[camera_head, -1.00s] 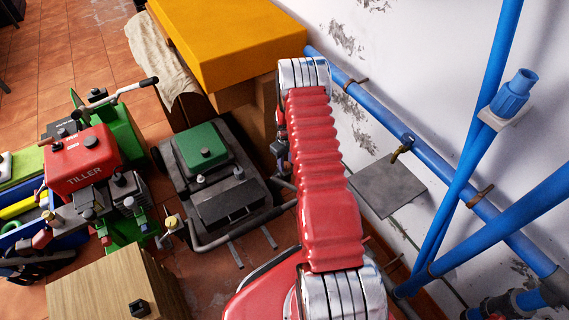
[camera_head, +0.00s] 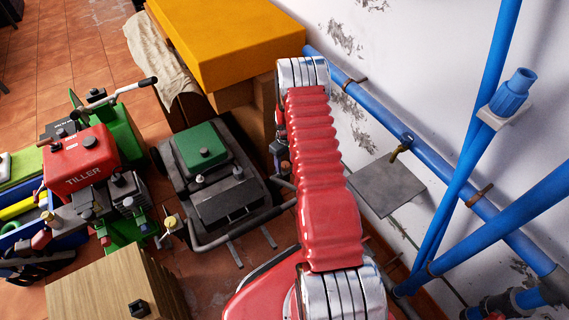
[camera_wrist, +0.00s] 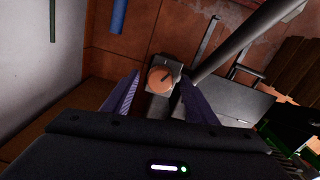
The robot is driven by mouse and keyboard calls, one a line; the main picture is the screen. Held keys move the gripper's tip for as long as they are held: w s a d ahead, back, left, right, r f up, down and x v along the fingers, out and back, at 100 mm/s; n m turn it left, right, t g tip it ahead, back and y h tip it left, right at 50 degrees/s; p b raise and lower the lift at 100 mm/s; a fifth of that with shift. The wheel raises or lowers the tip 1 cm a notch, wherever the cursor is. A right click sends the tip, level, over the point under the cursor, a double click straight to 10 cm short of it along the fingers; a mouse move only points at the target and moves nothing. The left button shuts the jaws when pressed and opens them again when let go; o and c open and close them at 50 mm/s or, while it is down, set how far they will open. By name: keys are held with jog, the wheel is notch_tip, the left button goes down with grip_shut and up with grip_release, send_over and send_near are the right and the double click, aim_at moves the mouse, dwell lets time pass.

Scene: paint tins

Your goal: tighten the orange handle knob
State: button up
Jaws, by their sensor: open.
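The orange handle knob (camera_wrist: 160,79) is round and has a dark mark on its face. It sits on a grey metal block beside a grey tubular bar in the wrist view. My gripper (camera_wrist: 159,86) is open, with one finger to the left of the knob and one to the right. The knob lies between the fingertips, and I cannot tell whether either finger touches it. In the head view my red arm hides most of the gripper, and I cannot make out the knob clearly there.
A mower with a green engine cover (camera_head: 201,146) and a tubular handle stands left of my arm. A red tiller (camera_head: 82,158) is further left. A wooden box (camera_head: 105,285) is at the front. Blue pipes (camera_head: 465,185) run along the right wall. A yellow-topped cabinet (camera_head: 225,40) is behind.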

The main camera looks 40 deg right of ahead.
aim_at(286, 164)
notch_tip(286, 164, up, 14)
jog(key=shift+f, duration=0.2)
dwell(0.5)
jog(key=shift+r, duration=0.1)
jog(key=n, duration=1.9)
jog(key=shift+n, duration=0.3)
notch_tip(286, 164, down, 14)
jog(key=shift+r, duration=0.1)
dwell(0.4)
